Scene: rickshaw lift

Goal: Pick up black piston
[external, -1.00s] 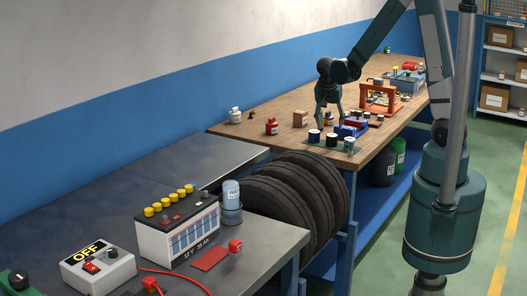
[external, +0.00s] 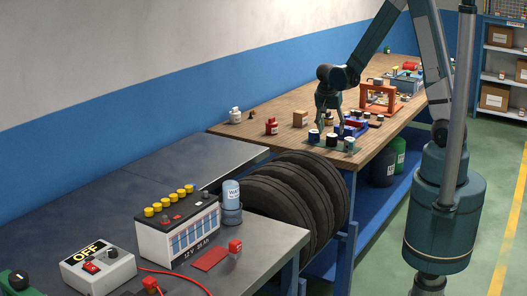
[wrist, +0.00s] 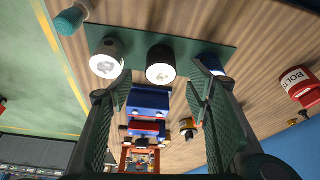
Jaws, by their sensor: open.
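The black piston (wrist: 161,70) stands upright with a pale top, in the middle of a row of three on a green mat (wrist: 185,43) in the wrist view. A grey piston (wrist: 106,57) stands to its left and a blue one (wrist: 211,61) to its right, partly hidden by a finger. In the external view, the black piston (external: 332,140) is again in the middle. My gripper (wrist: 160,76) is open and empty, pointing down above the row, with its fingers to either side of the black piston in the picture. My gripper also shows in the external view (external: 331,126).
A blue fixture (wrist: 150,103) stands close beside the row. A red bottle labelled BOLTS (wrist: 302,88) and a cardboard box (external: 300,118) stand farther off. An orange press frame (external: 381,97) is behind on the wooden bench. The bench edge is near the grey piston.

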